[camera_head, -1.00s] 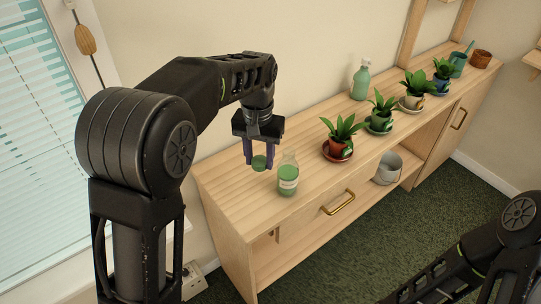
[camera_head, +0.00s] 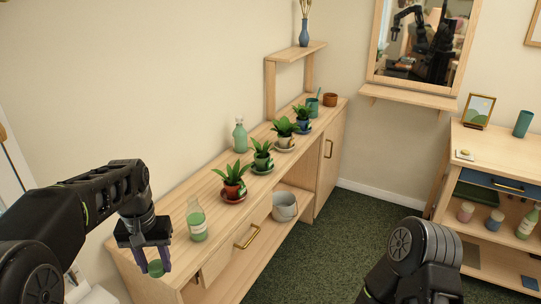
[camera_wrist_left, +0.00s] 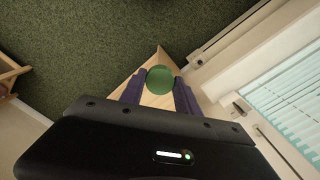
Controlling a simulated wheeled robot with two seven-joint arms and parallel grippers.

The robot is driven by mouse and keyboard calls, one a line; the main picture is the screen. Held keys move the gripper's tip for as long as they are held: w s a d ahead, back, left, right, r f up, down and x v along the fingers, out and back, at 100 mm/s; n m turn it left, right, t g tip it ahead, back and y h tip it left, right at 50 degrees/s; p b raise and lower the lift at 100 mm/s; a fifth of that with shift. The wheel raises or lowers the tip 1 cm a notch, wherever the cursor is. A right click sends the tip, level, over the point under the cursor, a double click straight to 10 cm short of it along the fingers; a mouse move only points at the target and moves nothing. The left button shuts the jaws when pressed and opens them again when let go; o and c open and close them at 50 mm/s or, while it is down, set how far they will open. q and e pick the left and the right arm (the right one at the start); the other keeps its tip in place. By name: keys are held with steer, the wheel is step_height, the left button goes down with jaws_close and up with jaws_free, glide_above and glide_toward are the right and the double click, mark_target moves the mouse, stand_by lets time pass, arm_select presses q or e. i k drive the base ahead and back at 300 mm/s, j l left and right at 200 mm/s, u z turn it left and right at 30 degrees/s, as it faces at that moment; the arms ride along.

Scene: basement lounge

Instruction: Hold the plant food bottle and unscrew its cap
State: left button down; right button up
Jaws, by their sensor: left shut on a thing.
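The plant food bottle (camera_head: 197,222) is clear with green liquid and a pale label. It stands upright and uncapped near the left end of the wooden cabinet top (camera_head: 180,196). My left gripper (camera_head: 154,262) has purple fingers and is shut on a round green cap (camera_head: 156,268). It holds the cap apart from the bottle, to its lower left in the head view. The left wrist view also shows the cap (camera_wrist_left: 159,80) between the fingers. My right arm shows at the lower right, but its gripper is out of the picture.
Several potted plants, one in a red pot (camera_head: 233,191), line the cabinet top beyond the bottle. A green bottle (camera_head: 240,137) stands behind them. A grey bucket (camera_head: 285,207) sits on the shelf below. Green carpet (camera_head: 325,235) lies open before the cabinet. Wooden shelves (camera_head: 490,245) stand right.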

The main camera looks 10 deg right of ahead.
mark_target(195, 216)
steer(key=z, duration=1.05)
steer(key=i+j, duration=0.15)
steer(key=i, duration=0.45)
steer(key=i+j, duration=0.15)
steer(key=i, duration=0.4)
steer(key=i+j, duration=0.15)
steer(key=i, duration=1.65)
steer(key=j+u, duration=0.1)
steer(key=u, duration=0.3)
